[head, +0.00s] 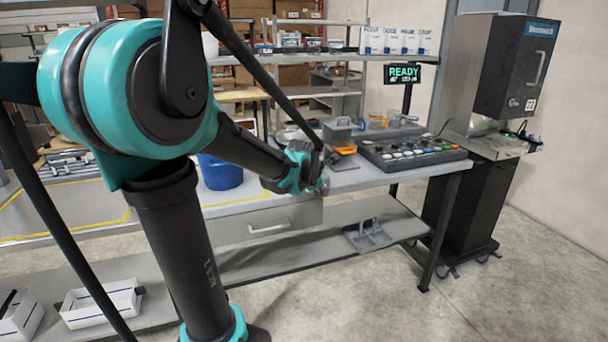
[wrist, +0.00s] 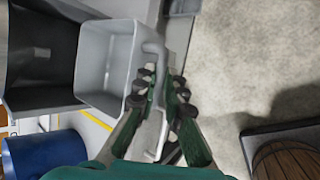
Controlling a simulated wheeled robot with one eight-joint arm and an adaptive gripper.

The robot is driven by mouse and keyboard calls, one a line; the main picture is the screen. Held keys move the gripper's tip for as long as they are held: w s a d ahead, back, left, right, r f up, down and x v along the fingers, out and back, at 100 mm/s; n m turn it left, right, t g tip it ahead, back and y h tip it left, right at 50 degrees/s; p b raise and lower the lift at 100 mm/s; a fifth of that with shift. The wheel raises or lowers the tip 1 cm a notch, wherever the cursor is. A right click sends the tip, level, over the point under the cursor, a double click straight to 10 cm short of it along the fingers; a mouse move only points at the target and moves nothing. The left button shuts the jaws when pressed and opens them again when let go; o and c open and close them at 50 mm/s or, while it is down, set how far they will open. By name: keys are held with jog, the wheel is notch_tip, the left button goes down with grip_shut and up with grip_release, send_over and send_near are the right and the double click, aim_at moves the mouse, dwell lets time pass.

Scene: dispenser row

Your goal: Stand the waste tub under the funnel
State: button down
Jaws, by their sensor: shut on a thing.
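The waste tub (wrist: 105,65), a light grey square-sided tub with an open top, fills the upper left of the wrist view. My gripper (wrist: 163,88) is shut on the handle at its side, with a finger on either side of it. In the head view my gripper (head: 318,172) is at the bench's front edge, and my arm hides most of what it holds. I cannot clearly make out the funnel. A dark grey sloping shape (wrist: 40,60) lies beside the tub in the wrist view, but I cannot tell what it is.
A blue bucket (head: 220,173) stands on the bench left of my gripper. To the right are a dark tray of several small pieces (head: 412,152) and a READY sign (head: 404,74). A grey handled carrier (head: 368,235) sits on the lower shelf.

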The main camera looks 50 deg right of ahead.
jog(key=w+d, duration=0.2)
jog(key=w, duration=0.1)
jog(key=w+d, duration=0.2)
jog(key=w, duration=0.2)
jog(key=w+d, duration=0.2)
jog(key=w, duration=0.2)
jog(key=shift+d, duration=0.35)
jog(key=shift+w+d+f, duration=0.1)
jog(key=shift+w+f, duration=0.05)
jog(key=shift+f, duration=0.15)
jog(key=c, duration=1.6)
grip_release()
